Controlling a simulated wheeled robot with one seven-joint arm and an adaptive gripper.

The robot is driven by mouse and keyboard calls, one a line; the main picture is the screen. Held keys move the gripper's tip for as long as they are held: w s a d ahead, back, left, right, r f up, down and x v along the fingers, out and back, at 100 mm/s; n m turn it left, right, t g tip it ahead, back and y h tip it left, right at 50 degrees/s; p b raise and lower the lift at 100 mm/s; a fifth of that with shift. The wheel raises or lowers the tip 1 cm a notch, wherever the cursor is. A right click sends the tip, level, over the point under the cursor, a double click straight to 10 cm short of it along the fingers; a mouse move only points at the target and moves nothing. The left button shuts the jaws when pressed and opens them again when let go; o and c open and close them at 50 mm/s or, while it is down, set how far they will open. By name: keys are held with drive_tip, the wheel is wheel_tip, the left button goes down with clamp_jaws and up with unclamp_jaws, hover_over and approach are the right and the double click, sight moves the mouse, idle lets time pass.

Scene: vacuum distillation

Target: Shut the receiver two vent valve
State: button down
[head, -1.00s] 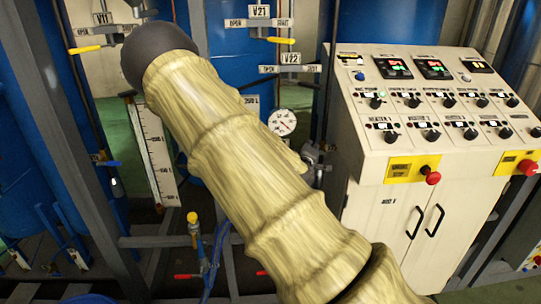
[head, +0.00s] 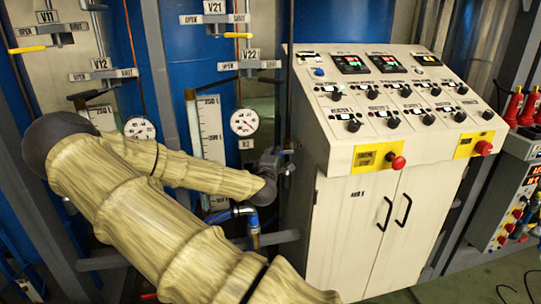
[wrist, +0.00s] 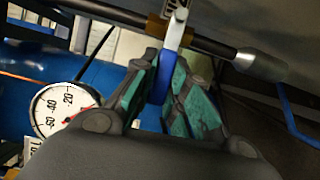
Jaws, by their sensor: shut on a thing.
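My gripper (wrist: 168,62) is shut on a blue lever handle (wrist: 160,88) in the wrist view. The handle lies between the teal finger pads and joins a white lever strip (wrist: 175,30) above. A partly cut-off white tag (wrist: 172,7) sits at the top; I cannot read it. In the head view my gripper (head: 276,162) is at the left side of the control cabinet, small and partly hidden by my arm. The held handle cannot be made out there. The V22 label (head: 251,55) with OPEN and SHUT plates is above it.
A round gauge (head: 244,122) is just left of my gripper and shows in the wrist view (wrist: 65,108). A grey pipe (wrist: 215,46) runs by the lever. The control cabinet (head: 350,220) stands close on the right, with red stop buttons (head: 397,162).

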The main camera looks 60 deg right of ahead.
drive_tip(key=shift+s+f, duration=0.1)
drive_tip(key=shift+s, duration=0.05)
drive_tip(key=c, duration=1.4)
unclamp_jaws()
drive_tip(key=shift+d, duration=0.1)
drive_tip(key=shift+a, duration=0.2)
drive_tip(key=v, duration=1.1)
drive_tip(key=shift+s+a, duration=0.15)
drive_tip(key=shift+a, duration=0.15)
drive_tip(key=shift+f, duration=0.1)
